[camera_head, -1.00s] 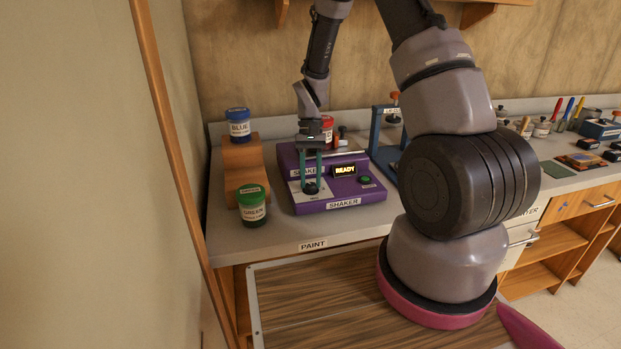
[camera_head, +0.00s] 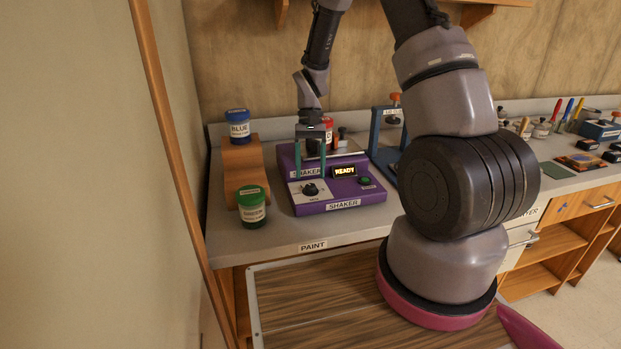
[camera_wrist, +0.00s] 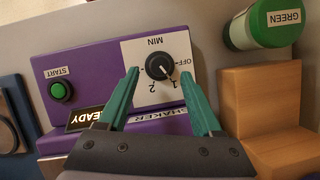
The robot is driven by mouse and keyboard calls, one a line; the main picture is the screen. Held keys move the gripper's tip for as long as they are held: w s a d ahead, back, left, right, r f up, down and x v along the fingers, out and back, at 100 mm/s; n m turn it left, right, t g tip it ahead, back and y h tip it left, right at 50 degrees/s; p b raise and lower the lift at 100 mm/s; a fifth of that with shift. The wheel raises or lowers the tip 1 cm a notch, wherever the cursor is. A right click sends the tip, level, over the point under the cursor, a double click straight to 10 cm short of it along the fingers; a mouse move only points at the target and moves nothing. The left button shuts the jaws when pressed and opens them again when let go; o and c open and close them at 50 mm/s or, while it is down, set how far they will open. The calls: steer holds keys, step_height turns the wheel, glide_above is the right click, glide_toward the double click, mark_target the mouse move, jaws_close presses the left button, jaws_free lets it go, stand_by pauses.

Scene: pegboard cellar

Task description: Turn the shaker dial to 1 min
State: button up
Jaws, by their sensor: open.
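The purple shaker (camera_head: 345,204) stands on the bench, its display reading READY. Its black dial (camera_head: 311,189) sits on a white plate at the front left. In the wrist view the dial (camera_wrist: 158,66) shows a white pointer line directed toward the 1 mark, between OFF and 2, with MIN printed on the opposite side. My gripper (camera_head: 311,172) is open and empty above and behind the dial, its teal fingers apart from it. In the wrist view my gripper (camera_wrist: 159,75) has one finger on each side of the dial, with clear gaps.
A green START button (camera_head: 364,181) is on the shaker's right. A green paint jar (camera_head: 252,207) stands left of the shaker, and a blue jar (camera_head: 238,126) sits on a wooden step (camera_head: 243,165). A red-lidded jar (camera_head: 328,131) is behind my gripper. A blue press-like frame (camera_head: 377,140) stands to the right.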

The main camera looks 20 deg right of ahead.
steer(key=v, duration=0.7)
steer(key=shift+w+r, duration=0.2)
steer(key=shift+r, duration=0.2)
steer(key=s+d+r+t, duration=0.1)
steer(key=s+r+t, duration=0.2)
steer(key=r, duration=0.6)
steer(key=s+d+r+t, duration=0.15)
steer(key=s+r, duration=0.25)
steer(key=r, duration=0.4)
steer(key=s+d+r+m+t, duration=0.1)
steer(key=s+r+t, duration=0.6)
steer(key=s, duration=0.6)
step_height(320, 180, up, 2)
steer(key=shift+s+d+r+y, duration=0.15)
steer(key=shift+d+r+y, duration=0.05)
steer(key=shift+d+y, duration=0.2)
